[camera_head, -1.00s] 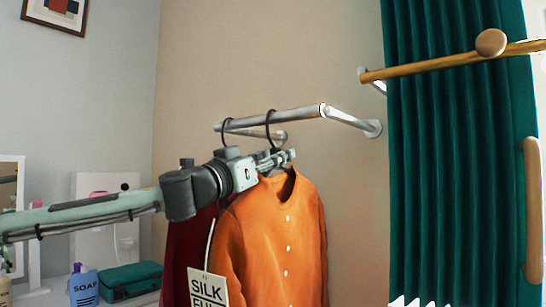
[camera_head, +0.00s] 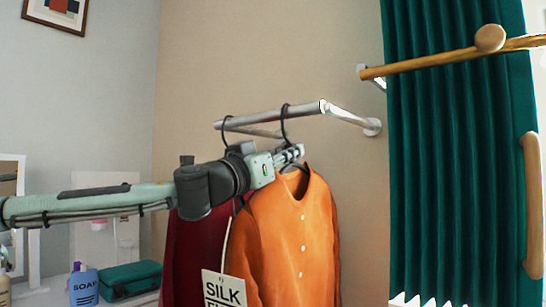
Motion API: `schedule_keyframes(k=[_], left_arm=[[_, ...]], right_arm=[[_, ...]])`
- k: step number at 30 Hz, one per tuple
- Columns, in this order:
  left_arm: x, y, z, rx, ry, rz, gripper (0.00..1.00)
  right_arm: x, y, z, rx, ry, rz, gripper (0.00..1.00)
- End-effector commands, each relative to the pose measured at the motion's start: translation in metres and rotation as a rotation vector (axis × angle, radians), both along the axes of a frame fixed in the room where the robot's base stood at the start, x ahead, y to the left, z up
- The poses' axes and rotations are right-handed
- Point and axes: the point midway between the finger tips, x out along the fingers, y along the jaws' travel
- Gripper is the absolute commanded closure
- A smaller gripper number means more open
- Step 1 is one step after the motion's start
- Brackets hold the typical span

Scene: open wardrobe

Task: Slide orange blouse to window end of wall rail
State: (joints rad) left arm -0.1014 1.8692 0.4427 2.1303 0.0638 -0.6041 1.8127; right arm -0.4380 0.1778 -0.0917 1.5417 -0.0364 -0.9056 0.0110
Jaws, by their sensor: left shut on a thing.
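The orange blouse (camera_head: 290,235) hangs from a dark hanger on the silver wall rail (camera_head: 255,119). Its hook loops over the rail a little short of the right-hand end, the end towards the green curtain. My left gripper (camera_head: 291,155) comes in from the left and is shut on the blouse's hanger just below the hook, above the collar. The exact contact is partly hidden by the gripper. A white tag with "SILK" lettering (camera_head: 224,288) hangs at the blouse's left side. My right gripper is not in view.
A dark red garment (camera_head: 190,255) hangs further left on the same rail, partly behind my arm and the blouse. A green curtain (camera_head: 450,170) and a brass rod (camera_head: 425,66) are at the right. A soap bottle (camera_head: 83,287) and a green case (camera_head: 130,279) stand lower left.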

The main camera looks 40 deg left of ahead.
Motion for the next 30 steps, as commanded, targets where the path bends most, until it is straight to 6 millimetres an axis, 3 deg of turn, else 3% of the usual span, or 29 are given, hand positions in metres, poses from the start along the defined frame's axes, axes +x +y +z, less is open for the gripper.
schedule_keyframes(k=[11, 12, 18, 30], left_arm=[[-0.002, -0.032, -0.001, 0.002, -0.001, -0.001, 1.0], [-0.002, -0.031, 0.0, 0.0, -0.001, 0.0, 0.8], [-0.002, -0.03, 0.001, -0.001, -0.001, 0.0, 0.58], [-0.011, -0.028, -0.002, -0.006, -0.001, 0.0, 0.58]], right_arm=[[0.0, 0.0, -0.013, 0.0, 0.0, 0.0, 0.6], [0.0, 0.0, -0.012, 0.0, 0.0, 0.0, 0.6], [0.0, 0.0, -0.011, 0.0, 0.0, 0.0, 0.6], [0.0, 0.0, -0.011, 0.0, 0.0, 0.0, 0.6]])
